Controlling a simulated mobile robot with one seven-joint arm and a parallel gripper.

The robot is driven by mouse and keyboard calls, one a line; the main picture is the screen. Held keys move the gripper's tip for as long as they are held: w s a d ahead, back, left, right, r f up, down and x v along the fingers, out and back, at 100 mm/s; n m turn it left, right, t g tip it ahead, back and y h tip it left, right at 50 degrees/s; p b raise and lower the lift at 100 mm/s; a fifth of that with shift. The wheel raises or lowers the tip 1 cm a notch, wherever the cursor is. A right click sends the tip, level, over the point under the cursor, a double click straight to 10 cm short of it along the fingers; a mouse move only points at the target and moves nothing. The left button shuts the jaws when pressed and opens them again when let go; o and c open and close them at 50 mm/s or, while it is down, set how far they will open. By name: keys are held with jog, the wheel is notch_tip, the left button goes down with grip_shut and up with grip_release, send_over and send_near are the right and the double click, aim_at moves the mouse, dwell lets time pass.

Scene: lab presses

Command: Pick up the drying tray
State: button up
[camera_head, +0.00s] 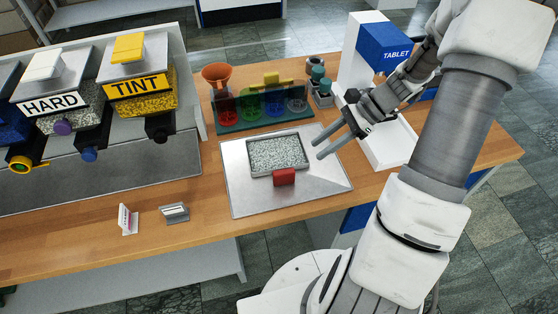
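The drying tray (250,164) is a small grey rectangular tray filled with pale speckled granules. A red block-like handle (284,177) shows at its front edge. It lies on a flat metal sheet (245,203) on the wooden bench. My gripper (318,146) is to the right of the tray, with its two dark fingers pointing left toward it. The fingers are apart, with a visible gap and nothing between them. The gripper appears above the right part of the metal sheet, and its exact height is hard to tell.
A green rack (235,126) with coloured discs and an orange funnel (217,75) stand behind the tray. A white and blue TABLET press (385,45) stands at right. HARD and TINT dispensers (140,82) are at left. Two small cards (128,219) stand near the front edge.

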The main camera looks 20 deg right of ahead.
aim_at(286, 171)
jog(key=x, duration=1.3)
jog(key=shift+w+a+f, duration=0.2)
jog(key=shift+a, duration=0.05)
grip_shut()
